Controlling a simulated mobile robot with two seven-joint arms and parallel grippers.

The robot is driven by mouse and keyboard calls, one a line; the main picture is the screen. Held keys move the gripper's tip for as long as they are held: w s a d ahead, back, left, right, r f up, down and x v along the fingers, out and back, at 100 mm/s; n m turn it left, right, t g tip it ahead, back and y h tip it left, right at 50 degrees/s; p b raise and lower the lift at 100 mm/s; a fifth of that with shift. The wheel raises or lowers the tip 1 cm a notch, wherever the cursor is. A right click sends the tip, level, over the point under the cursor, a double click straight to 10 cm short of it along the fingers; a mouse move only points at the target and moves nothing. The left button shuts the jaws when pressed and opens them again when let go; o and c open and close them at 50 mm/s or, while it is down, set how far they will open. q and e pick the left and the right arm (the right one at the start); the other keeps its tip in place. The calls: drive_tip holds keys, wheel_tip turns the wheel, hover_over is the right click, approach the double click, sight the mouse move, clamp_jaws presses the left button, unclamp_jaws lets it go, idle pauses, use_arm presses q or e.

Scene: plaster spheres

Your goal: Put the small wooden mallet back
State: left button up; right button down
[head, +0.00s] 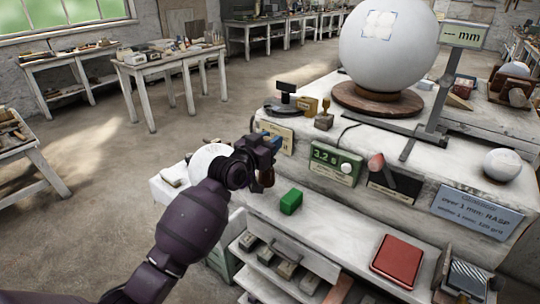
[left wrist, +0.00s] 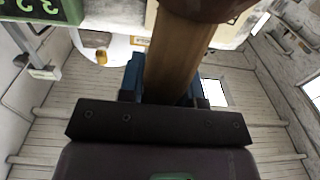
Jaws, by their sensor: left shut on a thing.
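My left gripper (head: 268,150) reaches in from the left, in front of the stone-topped bench. In the left wrist view its fingers (left wrist: 165,84) are shut on the wooden handle of the small mallet (left wrist: 177,55). The mallet's dark brown head shows at the top edge of that view, cut off by the frame. In the head view only a small brown part of the mallet (head: 266,178) shows by the fingers; the gripper hides most of it. My right gripper is not in view.
A large white sphere (head: 388,50) rests on a round wooden base (head: 378,99). A green block (head: 291,201) and a red book-like box (head: 398,260) lie on the lower shelf. A green display (head: 335,165) and a blue sign (head: 478,212) are on the bench front. A small sphere (head: 502,164) stands right.

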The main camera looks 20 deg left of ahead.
sight(267, 178)
use_arm(q)
wheel_tip(267, 178, down, 4)
drive_tip(key=shift+f+b, duration=0.1)
drive_tip(key=shift+b, duration=0.2)
drive_tip(key=o, duration=1)
